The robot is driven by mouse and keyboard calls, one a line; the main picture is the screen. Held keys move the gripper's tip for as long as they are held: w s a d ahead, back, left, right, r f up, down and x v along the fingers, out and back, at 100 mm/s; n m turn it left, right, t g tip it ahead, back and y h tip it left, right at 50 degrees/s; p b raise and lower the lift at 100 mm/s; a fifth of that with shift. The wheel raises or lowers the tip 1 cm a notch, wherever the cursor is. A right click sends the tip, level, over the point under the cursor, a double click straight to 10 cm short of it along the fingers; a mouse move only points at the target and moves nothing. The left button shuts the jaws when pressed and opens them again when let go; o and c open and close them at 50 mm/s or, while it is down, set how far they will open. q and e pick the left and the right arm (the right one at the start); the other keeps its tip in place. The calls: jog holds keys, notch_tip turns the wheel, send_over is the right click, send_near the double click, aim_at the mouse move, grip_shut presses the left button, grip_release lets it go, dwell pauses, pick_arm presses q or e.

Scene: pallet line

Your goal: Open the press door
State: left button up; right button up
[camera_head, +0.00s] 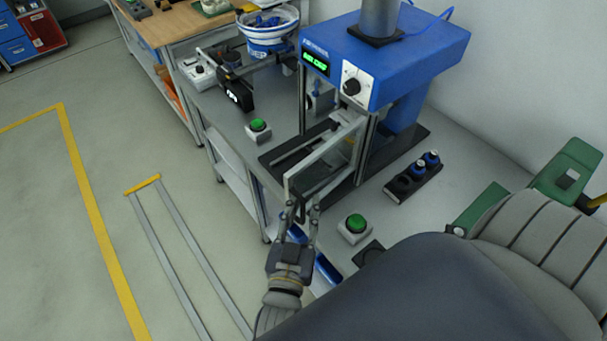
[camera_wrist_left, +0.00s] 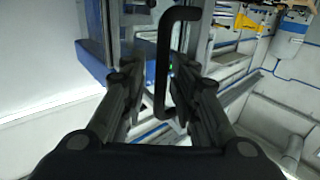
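The blue press (camera_head: 412,50) stands on the grey bench. Its door, a pale frame with a clear pane (camera_head: 325,154), stands out at an angle from the press front, its free edge toward my left gripper. The black door handle (camera_wrist_left: 163,65) is a bracket-shaped bar, seen clearly in the left wrist view. My left gripper (camera_head: 302,207) is at the door's free edge, fingers on either side of the handle. In the left wrist view the fingers (camera_wrist_left: 157,72) are apart, with gaps visible beside the bar. My right gripper is not in view.
Green buttons stand on the bench left of the door (camera_head: 258,126) and near my left gripper (camera_head: 355,224). A black holder with blue-topped parts (camera_head: 414,178) lies right of the press. A white-and-blue bowl (camera_head: 268,30) stands behind. Open floor lies to the left.

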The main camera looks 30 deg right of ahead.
pick_arm(q)
jog(key=v, duration=1.2)
jog(key=shift+r, duration=0.1)
dwell(0.4)
